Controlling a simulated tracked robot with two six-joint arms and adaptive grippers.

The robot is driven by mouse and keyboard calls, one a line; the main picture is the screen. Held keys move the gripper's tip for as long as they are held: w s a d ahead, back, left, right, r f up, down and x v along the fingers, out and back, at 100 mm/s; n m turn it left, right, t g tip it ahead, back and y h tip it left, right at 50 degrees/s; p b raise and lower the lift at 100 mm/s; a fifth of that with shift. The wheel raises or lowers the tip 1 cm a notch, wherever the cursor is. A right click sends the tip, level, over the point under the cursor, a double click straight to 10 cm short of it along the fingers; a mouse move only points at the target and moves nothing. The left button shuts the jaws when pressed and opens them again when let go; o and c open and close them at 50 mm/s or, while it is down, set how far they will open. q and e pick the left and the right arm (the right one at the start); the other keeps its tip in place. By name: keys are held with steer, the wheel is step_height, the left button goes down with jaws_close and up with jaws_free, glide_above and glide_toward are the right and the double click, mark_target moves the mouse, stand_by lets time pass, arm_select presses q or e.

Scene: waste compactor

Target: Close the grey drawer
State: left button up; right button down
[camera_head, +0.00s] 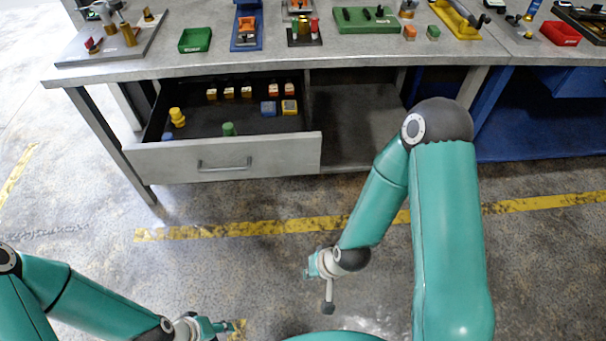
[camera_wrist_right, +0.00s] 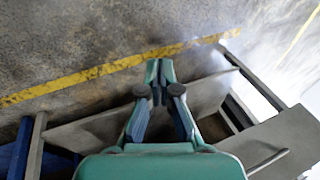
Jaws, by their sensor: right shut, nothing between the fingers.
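The grey drawer (camera_head: 221,157) under the workbench is pulled out in the head view, with its dark interior exposed. A bar handle (camera_head: 224,165) is on its front. The drawer front also shows in the right wrist view (camera_wrist_right: 285,138), at the lower right. My right gripper (camera_wrist_right: 160,66) is shut and empty, seen in its wrist view. In the head view it is in front of the bench, right of the handle and apart from the drawer. My left gripper (camera_head: 226,327) is low at the bottom left, away from the drawer; its finger opening is too small to judge.
The drawer holds a yellow piece (camera_head: 177,117), a green cylinder (camera_head: 229,129) and several small blocks. The bench top (camera_head: 350,52) carries trays and fixtures. An open shelf (camera_head: 355,125) is right of the drawer. Floor between the drawer and my arms is clear.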

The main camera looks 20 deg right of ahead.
steer(key=w+f+m+t+h+b, duration=0.1)
steer(key=w+f+m+t+b, duration=0.15)
steer(key=w+b, duration=0.4)
steer(key=m+t+h+b, duration=0.7)
steer(key=m+t+b, duration=0.65)
steer(key=b, duration=1.05)
glide_toward(304, 159)
steer(key=shift+m+g, duration=0.7)
steer(key=shift+g, duration=0.1)
steer(key=x, duration=0.2)
steer(key=b+x, duration=0.1)
steer(key=x, duration=0.1)
steer(key=r+x, duration=0.1)
steer(key=x, duration=0.1)
steer(key=shift+w, duration=0.35)
arm_select(q)
step_height(304, 159, down, 34)
steer(key=shift+f, duration=0.15)
arm_select(e)
steer(key=shift+w+d+r, duration=0.1)
steer(key=shift+w, duration=0.2)
